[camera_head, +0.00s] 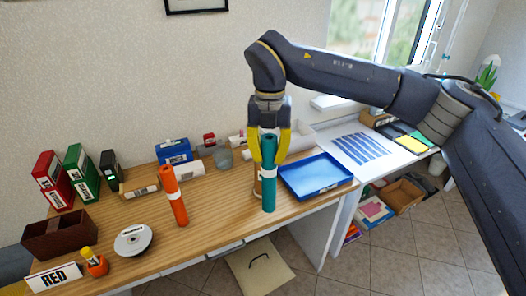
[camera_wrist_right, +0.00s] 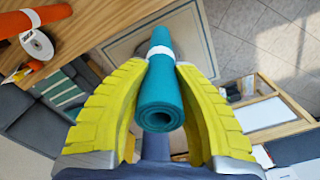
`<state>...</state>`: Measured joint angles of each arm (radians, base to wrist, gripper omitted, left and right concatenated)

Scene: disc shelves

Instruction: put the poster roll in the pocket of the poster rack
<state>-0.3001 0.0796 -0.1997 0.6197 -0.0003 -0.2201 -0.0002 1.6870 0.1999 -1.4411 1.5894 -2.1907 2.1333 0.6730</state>
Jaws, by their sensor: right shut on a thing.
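My right gripper (camera_head: 269,150) is shut on a teal poster roll (camera_head: 269,192) with a white band. In the head view the roll hangs upright, near the front edge of the wooden table. In the right wrist view the roll (camera_wrist_right: 160,98) lies between the yellow fingers (camera_wrist_right: 160,88), its open end towards the camera. I cannot tell which thing is the poster rack. My left gripper is not in view.
A blue tray (camera_head: 316,188) lies right of the roll. A labelled disc stack (camera_head: 133,240), a brown box (camera_head: 58,237), a RED sign (camera_head: 54,277) and several binders (camera_head: 80,172) are at the left. Glass jars (camera_head: 222,158) and a blue box (camera_head: 174,152) stand behind.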

